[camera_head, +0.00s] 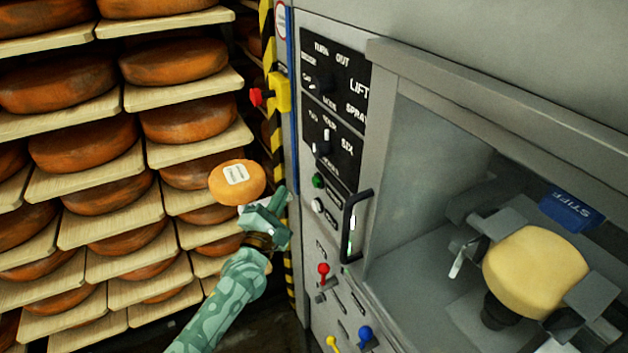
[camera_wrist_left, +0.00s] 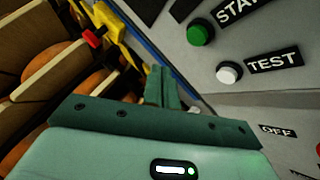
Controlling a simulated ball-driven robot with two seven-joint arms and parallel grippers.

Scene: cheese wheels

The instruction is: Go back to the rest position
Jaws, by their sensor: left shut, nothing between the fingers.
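My left gripper (camera_head: 280,207) is green, shut and empty. My right gripper is not in view.
A small orange cheese with a white label (camera_head: 222,188) shows just beyond my left gripper; its support is unclear. Shelves of cheese wheels (camera_head: 175,62) fill the left. A pale cheese (camera_head: 535,272) sits between grey clamps inside the machine. Coloured levers (camera_head: 323,270) protrude below the panel.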

